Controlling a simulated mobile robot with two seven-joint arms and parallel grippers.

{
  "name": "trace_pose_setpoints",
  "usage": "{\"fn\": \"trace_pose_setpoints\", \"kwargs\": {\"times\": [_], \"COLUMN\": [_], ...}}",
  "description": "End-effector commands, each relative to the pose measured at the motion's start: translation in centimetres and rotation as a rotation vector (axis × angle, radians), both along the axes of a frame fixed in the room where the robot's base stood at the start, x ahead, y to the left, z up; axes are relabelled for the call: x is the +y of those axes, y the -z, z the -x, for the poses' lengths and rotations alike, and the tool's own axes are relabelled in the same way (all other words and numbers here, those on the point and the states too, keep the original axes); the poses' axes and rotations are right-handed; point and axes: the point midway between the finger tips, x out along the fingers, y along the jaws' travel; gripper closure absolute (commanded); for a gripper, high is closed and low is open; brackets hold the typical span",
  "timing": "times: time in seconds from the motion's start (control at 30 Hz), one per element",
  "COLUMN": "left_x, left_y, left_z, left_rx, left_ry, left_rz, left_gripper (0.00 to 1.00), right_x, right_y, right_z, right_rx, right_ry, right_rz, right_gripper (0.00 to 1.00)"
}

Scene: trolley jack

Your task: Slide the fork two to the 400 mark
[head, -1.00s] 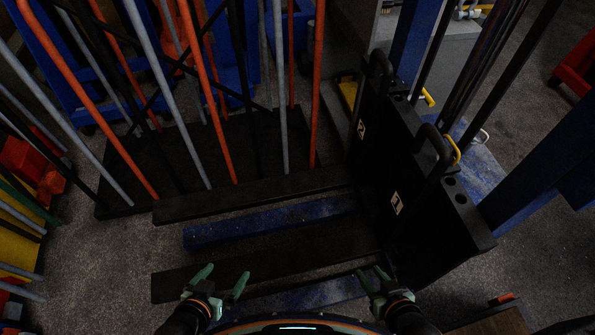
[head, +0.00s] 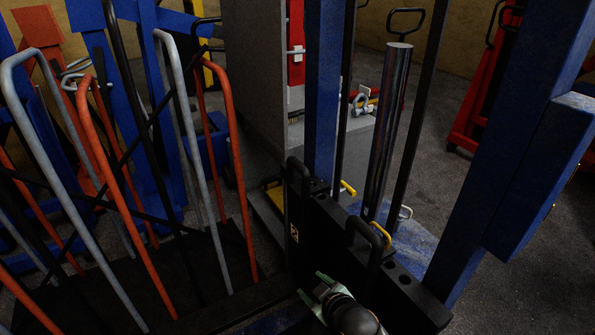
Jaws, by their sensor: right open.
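Fork two (head: 293,255) is a black fork with a pale number label (head: 294,232) on its upright part. Its black loop handle (head: 289,200) stands at the top of the carriage (head: 400,287). Fork one's handle (head: 370,243) stands nearer, to the right, beside a yellow part. My right gripper (head: 313,287) is open and empty, low in the middle, in front of the carriage and below fork two's label. It is apart from fork two's handle. My left gripper is out of view. I cannot make out a 400 mark.
Blue mast posts (head: 327,95) and a shiny cylinder (head: 388,130) rise behind the carriage. Grey and orange tube handles (head: 110,180) crowd the left. A grey cabinet (head: 258,80) stands behind. A red machine (head: 485,90) stands at the far right, with open floor before it.

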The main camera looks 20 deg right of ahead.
Motion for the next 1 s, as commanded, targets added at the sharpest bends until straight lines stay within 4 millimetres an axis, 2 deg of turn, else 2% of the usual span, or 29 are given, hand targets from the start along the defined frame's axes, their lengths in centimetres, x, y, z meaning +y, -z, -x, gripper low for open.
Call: {"fn": "trace_pose_setpoints", "kwargs": {"times": [0.03, 0.2, 0.4, 0.5, 0.6, 0.7, 0.77, 0.87, 1.0], "left_x": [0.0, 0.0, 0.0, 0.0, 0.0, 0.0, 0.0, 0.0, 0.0], "left_y": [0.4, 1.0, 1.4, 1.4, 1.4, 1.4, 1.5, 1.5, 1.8], "left_z": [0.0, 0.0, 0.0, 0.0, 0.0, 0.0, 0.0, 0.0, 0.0], "left_rx": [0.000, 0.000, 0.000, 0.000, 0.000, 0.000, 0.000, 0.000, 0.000], "left_ry": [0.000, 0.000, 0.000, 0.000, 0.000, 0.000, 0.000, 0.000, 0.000], "left_rz": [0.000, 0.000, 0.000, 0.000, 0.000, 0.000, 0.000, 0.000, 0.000], "left_gripper": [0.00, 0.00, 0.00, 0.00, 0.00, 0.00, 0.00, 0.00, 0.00], "right_x": [-0.3, -1.6, -3.3, -3.7, -4.1, -4.3, -4.4, -4.4, -4.3], "right_y": [-1.8, -8.0, -16.2, -19.6, -22.3, -23.9, -24.2, -23.7, -21.4], "right_z": [-2.6, -9.3, -15.4, -18.1, -20.0, -20.9, -21.2, -21.3, -21.2], "right_rx": [-0.035, -0.117, -0.209, -0.280, -0.333, -0.362, -0.371, -0.372, -0.369], "right_ry": [-0.009, -0.019, -0.007, -0.015, -0.021, -0.022, -0.023, -0.023, -0.025], "right_rz": [0.046, 0.202, 0.371, 0.439, 0.490, 0.521, 0.530, 0.535, 0.531], "right_gripper": [0.38, 0.38, 0.38, 0.38, 0.38, 0.38, 0.38, 0.38, 0.38]}}
